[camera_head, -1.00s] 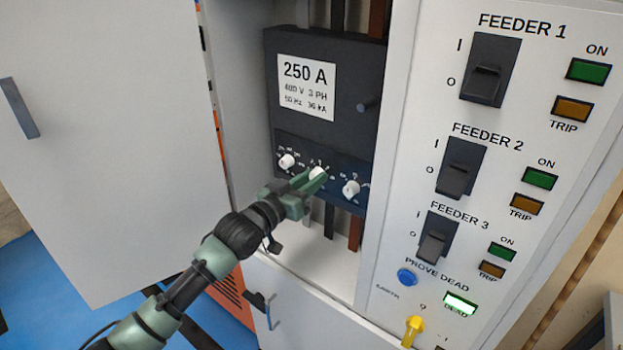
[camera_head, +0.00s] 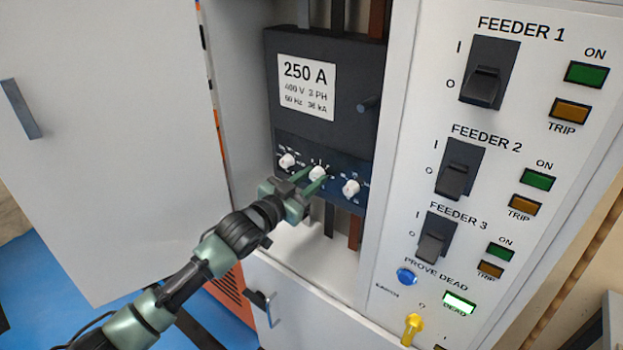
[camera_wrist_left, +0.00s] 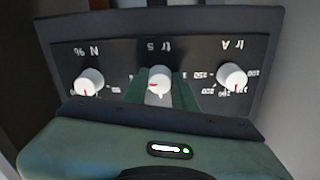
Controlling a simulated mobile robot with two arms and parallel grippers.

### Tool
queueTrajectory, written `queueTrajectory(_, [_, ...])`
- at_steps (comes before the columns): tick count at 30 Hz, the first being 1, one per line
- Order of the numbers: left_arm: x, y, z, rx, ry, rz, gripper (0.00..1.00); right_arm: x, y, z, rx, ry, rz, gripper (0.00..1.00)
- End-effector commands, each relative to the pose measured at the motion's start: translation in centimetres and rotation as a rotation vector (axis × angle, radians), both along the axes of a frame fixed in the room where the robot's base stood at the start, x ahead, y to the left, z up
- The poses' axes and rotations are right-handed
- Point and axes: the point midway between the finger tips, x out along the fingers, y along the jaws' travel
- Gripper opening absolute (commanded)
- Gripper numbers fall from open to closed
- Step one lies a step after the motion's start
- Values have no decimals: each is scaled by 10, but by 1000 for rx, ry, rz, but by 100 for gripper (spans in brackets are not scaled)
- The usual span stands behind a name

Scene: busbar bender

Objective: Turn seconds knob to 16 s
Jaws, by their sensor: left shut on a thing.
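The middle white knob (camera_head: 317,174), marked "tr s", is on the dark breaker panel (camera_head: 350,198). It also shows in the left wrist view (camera_wrist_left: 159,78), where the labels are upside down and a red pointer mark is on its face. My left gripper (camera_head: 313,181) has its green fingers on either side of this knob and is shut on it. In the left wrist view the fingers (camera_wrist_left: 160,92) flank the knob and partly hide the scale around it. I cannot read the dial setting. My right gripper is not in view.
White knobs sit on either side, the "N %" knob (camera_wrist_left: 88,82) and the "Ir A" knob (camera_wrist_left: 232,77). A grey cabinet door (camera_head: 110,150) stands open at left. Feeder switches (camera_head: 487,85) and a yellow key-like handle (camera_head: 412,327) are on the right panel.

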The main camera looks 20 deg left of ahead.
Motion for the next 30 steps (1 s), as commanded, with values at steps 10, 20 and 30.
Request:
queueTrajectory(10, [-1,0,-4,3,8,0,49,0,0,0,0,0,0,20])
queueTrajectory(20, [-4,1,-3,0,3,0,49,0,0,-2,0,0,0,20])
queueTrajectory(30, [-55,20,-5,3,6,-1,49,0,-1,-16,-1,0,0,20])
